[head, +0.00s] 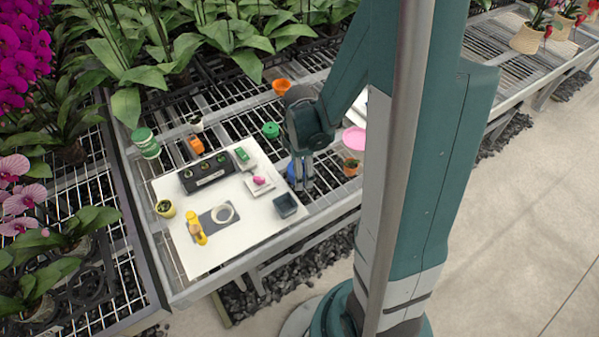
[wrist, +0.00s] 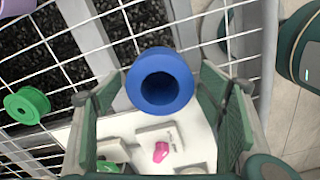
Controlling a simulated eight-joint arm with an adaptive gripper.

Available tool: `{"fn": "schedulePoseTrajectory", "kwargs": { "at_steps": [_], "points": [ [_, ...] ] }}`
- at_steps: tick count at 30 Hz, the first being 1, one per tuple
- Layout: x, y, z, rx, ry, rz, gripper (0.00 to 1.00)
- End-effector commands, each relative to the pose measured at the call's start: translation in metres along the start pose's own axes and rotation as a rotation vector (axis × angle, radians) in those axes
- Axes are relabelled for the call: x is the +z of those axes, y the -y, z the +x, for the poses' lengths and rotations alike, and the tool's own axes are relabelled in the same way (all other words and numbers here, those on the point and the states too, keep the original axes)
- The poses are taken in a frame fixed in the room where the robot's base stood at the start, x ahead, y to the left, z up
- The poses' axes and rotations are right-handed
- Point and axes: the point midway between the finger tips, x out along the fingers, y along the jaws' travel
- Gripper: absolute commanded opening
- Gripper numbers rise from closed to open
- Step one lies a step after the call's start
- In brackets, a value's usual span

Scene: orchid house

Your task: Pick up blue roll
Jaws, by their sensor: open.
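The blue roll (wrist: 160,80) shows in the wrist view with its round end and dark hollow core facing the camera. It appears between the two green-padded fingers of my gripper (wrist: 150,98), which are spread apart with a gap on each side of it. No contact shows. In the head view my gripper (head: 302,184) points down at the right edge of the white board. A blue sliver of the roll (head: 291,172) shows just left of the fingers; the rest is hidden behind them.
The white board (head: 220,252) holds a black planter box (head: 206,175), a grey square cup (head: 286,205), a pink object (head: 259,181) and a yellow bottle (head: 197,230). A green spool (head: 271,130) stands behind. A small orange pot (head: 351,167) is right of my gripper.

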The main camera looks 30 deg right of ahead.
Motion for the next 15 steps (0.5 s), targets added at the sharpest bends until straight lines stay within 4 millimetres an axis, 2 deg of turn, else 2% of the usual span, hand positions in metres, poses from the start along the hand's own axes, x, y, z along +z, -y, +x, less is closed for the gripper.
{"fn": "schedulePoseTrajectory", "kwargs": {
  "at_steps": [3,10,15],
  "points": [
    [0.0000,0.0000,0.0000,0.000,0.000,0.000,0.67],
    [0.0000,-0.0001,0.0000,0.000,0.000,0.000,0.37],
    [0.0000,-0.0001,-0.0001,0.000,0.000,0.000,0.35]
  ]
}}
